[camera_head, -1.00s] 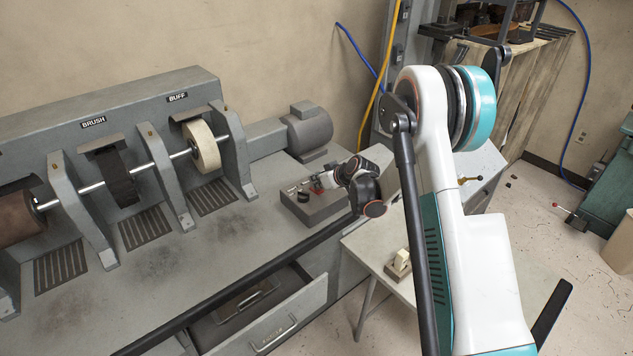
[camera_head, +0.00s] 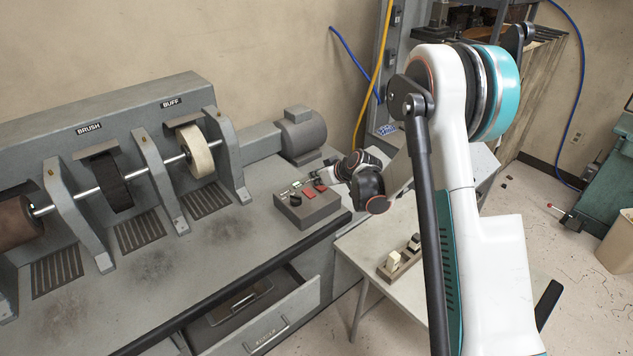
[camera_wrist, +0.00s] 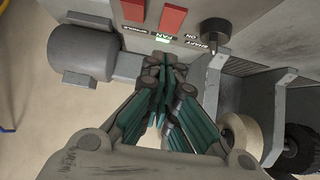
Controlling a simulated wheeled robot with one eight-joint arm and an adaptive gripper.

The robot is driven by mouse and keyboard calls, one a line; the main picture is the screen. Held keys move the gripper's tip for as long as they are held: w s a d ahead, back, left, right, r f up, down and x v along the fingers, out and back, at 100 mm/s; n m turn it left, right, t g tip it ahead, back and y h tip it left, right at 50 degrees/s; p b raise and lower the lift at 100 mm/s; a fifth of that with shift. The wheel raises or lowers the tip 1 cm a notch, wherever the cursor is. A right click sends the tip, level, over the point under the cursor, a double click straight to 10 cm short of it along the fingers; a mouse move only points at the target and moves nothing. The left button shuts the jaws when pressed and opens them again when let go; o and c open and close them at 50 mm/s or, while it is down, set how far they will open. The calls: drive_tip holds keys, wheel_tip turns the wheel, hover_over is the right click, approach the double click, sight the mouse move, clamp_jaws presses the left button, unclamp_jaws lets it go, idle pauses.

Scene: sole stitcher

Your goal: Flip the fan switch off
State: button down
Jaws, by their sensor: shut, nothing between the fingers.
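The grey control box (camera_head: 308,208) stands on the bench top near its right end, with red switches on its upper face. In the wrist view, the FAN label (camera_wrist: 164,38) lies beside a red rocker switch (camera_wrist: 172,20), which I take as the fan switch. A second red switch (camera_wrist: 133,10) sits to its left by the SPINDLE label. I cannot tell which way either rocker is tipped. My gripper (camera_wrist: 163,62) is shut and empty, its tips just below the FAN label in the picture. In the head view, the gripper is small and partly hidden at the box's back edge.
A dark round knob (camera_wrist: 215,32) stands beside the switches near the SHAFT ON label. A grey motor (camera_head: 303,135) is behind the box. The brush wheel (camera_head: 113,180) and buff wheel (camera_head: 195,150) are to the left. An open drawer (camera_head: 265,318) juts out below the bench.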

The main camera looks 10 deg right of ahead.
drive_tip(key=p+v, duration=0.1)
drive_tip(key=v, duration=0.6)
drive_tip(key=shift+s+r, duration=0.25)
drive_tip(key=shift+s, duration=0.1)
